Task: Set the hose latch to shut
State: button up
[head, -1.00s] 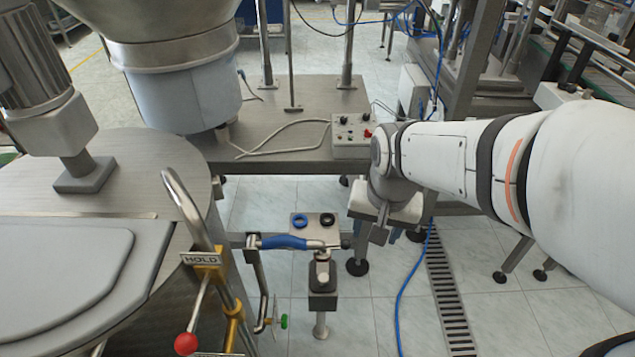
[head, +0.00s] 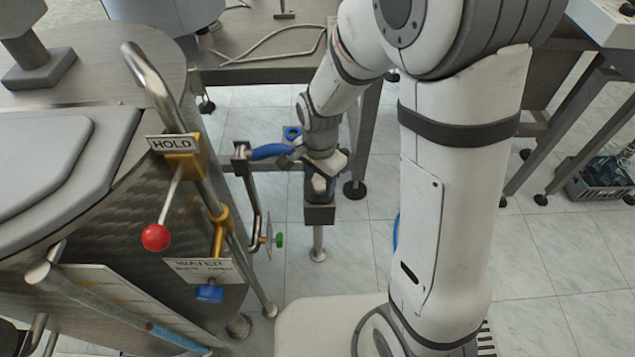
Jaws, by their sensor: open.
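A blue-sleeved handle (head: 270,152), which looks like the hose latch, lies roughly level between a bent metal pipe on its left and a small stand (head: 319,214) on its right. No label on it is readable. My gripper (head: 292,160) is at the right end of the blue sleeve, over the stand. Its jaws are open, but the fingers are small and partly merge with the handle, so I cannot tell whether they touch it. My gripper and wrist hide the handle's right end and much of the stand's top.
A steel table (head: 270,40) stands behind.

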jog(key=shift+f, duration=0.65)
grip_shut()
